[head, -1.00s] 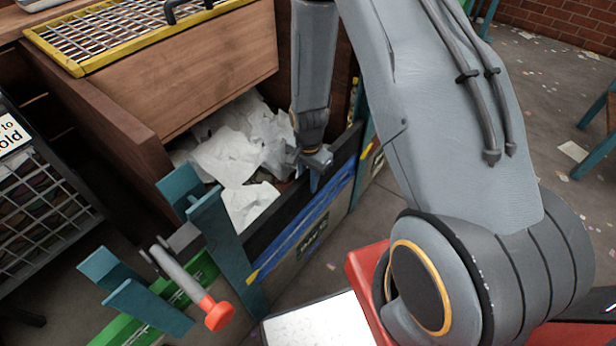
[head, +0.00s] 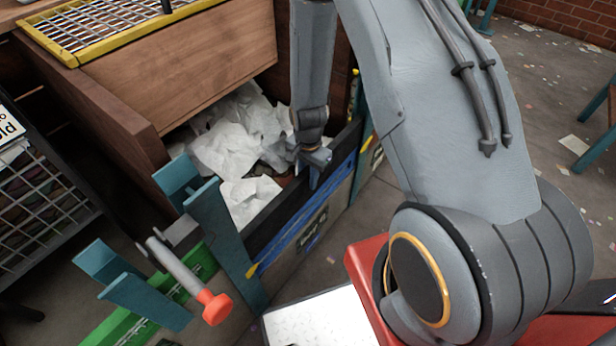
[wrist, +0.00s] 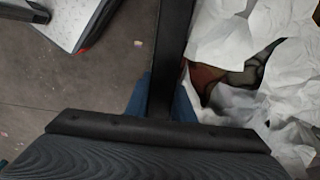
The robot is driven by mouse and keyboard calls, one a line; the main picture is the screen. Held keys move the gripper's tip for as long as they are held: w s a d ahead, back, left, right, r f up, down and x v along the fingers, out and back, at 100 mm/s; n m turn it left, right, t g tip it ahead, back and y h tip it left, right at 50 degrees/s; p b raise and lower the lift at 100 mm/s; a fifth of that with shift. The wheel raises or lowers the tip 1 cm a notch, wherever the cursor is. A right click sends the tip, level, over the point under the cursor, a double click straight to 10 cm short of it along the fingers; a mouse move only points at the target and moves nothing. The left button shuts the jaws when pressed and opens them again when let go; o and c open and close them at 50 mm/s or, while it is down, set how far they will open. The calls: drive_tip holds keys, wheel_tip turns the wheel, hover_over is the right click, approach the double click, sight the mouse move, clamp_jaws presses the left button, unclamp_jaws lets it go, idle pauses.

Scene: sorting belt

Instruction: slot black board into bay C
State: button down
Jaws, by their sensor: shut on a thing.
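The black board (head: 262,238) is a dark panel standing on edge along the front of a wooden bin, seen edge-on as a vertical dark strip in the wrist view (wrist: 174,50). My gripper (head: 315,168) is shut on its top edge, with a blue finger on each side of the board in the wrist view (wrist: 162,98). A blue strip with yellow ends and a tan panel (head: 338,212) lie along the board's outer side. A small dark bay label (head: 313,228) there is too blurred to read surely. The board's lower edge is hidden.
Crumpled white paper (head: 225,145) fills the wooden bin (head: 190,85) behind the board. Teal posts (head: 222,240), a green rail (head: 118,330) and an orange-tipped lever (head: 215,305) stand at front left. A wire crate (head: 40,200) is far left.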

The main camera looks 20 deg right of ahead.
sight(308, 170)
drive_tip(key=c, duration=1.4)
unclamp_jaws()
drive_tip(key=shift+f, duration=0.1)
drive_tip(key=shift+c, duration=0.2)
drive_tip(key=shift+r, duration=3.95)
